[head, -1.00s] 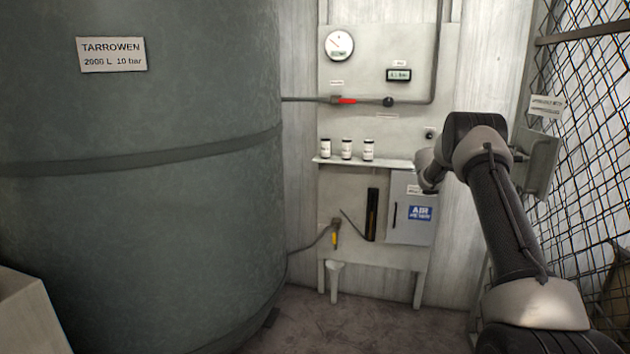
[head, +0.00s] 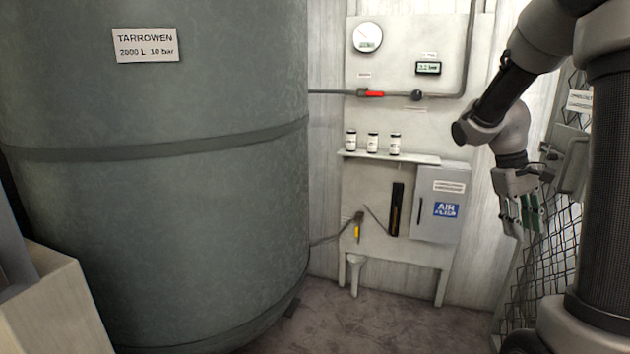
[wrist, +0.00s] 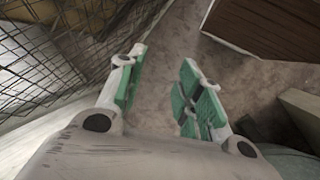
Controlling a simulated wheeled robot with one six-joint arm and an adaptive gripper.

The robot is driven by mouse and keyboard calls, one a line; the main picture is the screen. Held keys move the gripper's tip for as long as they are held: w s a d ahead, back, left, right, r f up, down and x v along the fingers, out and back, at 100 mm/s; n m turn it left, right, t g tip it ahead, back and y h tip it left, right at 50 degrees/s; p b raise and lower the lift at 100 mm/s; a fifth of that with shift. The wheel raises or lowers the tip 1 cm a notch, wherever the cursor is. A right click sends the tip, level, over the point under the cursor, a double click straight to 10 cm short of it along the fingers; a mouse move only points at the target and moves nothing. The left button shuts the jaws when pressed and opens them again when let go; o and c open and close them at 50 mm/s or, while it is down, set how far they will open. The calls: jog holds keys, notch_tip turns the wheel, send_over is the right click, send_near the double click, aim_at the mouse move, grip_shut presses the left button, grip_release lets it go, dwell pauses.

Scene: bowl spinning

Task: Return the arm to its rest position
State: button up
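My gripper (head: 528,212) hangs from my folded arm at the right of the head view, with its fingers pointing down. In the wrist view my gripper (wrist: 158,95) shows two green-padded fingers spread apart, with only bare floor between them. It is open and holds nothing. It is to the right of the grey cabinet with the blue "AIR" label (head: 446,209) and in front of the mesh fence. It appears apart from both, though the exact gap cannot be told.
A large grey-green tank (head: 160,220) fills the left. A panel holds a gauge (head: 367,37), a red-handled valve (head: 374,94) and a shelf (head: 415,158) with three small jars. A mesh fence (head: 540,290) stands at right. A brown slatted object (wrist: 270,25) lies on the floor.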

jog(key=s+a+r+t+y, duration=0.1)
jog(key=s+a+r+t, duration=0.2)
jog(key=s+a, duration=0.4)
jog(key=s+a+r+m+t+y, duration=0.1)
jog(key=s+a+r+t+y, duration=0.1)
jog(key=s+a, duration=0.5)
notch_tip(320, 180, up, 2)
jog(key=shift+s+a+r+t, duration=0.25)
jog(key=shift+s+a+t, duration=0.05)
jog(key=shift+s+t, duration=0.55)
